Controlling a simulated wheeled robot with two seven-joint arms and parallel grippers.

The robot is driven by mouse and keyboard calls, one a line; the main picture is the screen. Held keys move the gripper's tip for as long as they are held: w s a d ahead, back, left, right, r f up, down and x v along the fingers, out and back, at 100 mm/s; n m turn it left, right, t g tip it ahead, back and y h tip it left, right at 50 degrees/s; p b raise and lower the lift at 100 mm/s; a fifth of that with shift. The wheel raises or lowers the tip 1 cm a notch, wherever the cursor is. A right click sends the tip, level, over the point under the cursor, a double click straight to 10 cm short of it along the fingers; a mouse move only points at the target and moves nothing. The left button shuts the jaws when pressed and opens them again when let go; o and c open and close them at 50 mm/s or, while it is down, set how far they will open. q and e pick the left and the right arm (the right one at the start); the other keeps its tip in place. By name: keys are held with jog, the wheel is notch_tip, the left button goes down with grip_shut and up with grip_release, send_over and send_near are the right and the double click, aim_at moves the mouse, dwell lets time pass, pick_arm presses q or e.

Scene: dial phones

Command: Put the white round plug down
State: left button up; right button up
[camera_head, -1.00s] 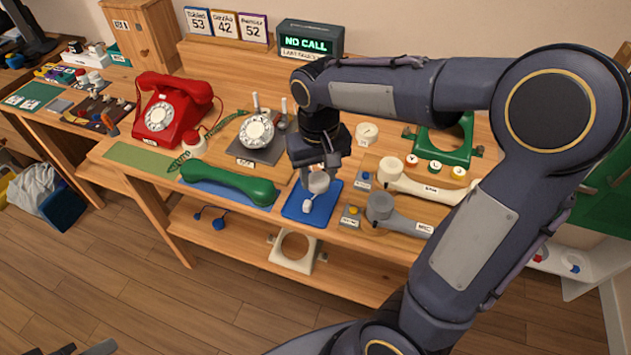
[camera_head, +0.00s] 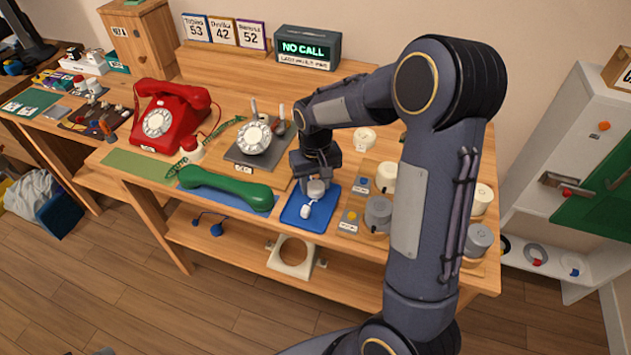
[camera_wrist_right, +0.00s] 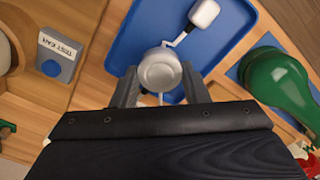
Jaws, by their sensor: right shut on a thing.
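My right gripper (camera_head: 316,190) is low over the blue tray (camera_head: 291,214), pointing down. In the right wrist view its two fingers are shut on the white round plug (camera_wrist_right: 159,70), one on each side. The plug is pale with a round top and sits over the near edge part of the tray (camera_wrist_right: 130,30). A white square plug (camera_wrist_right: 204,14) lies on the tray beside it, joined by a short light strip; it also shows in the head view (camera_head: 306,211). I cannot tell whether the round plug touches the tray.
A green handset (camera_head: 228,190) lies left of the tray. A key block with a yellow button (camera_head: 350,217) and grey and white round parts (camera_head: 378,213) stand close on the right. A rotary dial base (camera_head: 254,138) and red phone (camera_head: 168,118) are behind to the left.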

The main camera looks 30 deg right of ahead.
aim_at(316, 186)
jog(key=shift+f, duration=0.2)
jog(key=o, duration=0.9)
jog(key=shift+r, duration=0.1)
jog(key=shift+r, duration=0.2)
notch_tip(316, 186, up, 12)
jog(key=p, duration=0.1)
jog(key=s+a+t+y, duration=0.1)
jog(key=s+a+t, duration=0.1)
jog(key=s, duration=0.5)
jog(key=s+a+t+y, duration=0.1)
jog(key=s+a, duration=0.2)
jog(key=s, duration=0.5)
jog(key=s+a+t+y, duration=0.1)
jog(key=s+a+t, duration=0.1)
jog(key=s, duration=0.5)
jog(key=shift+s+a+r+n+t+y, duration=0.2)
jog(key=shift+r+n+t+y, duration=0.1)
jog(key=shift+r+y, duration=0.1)
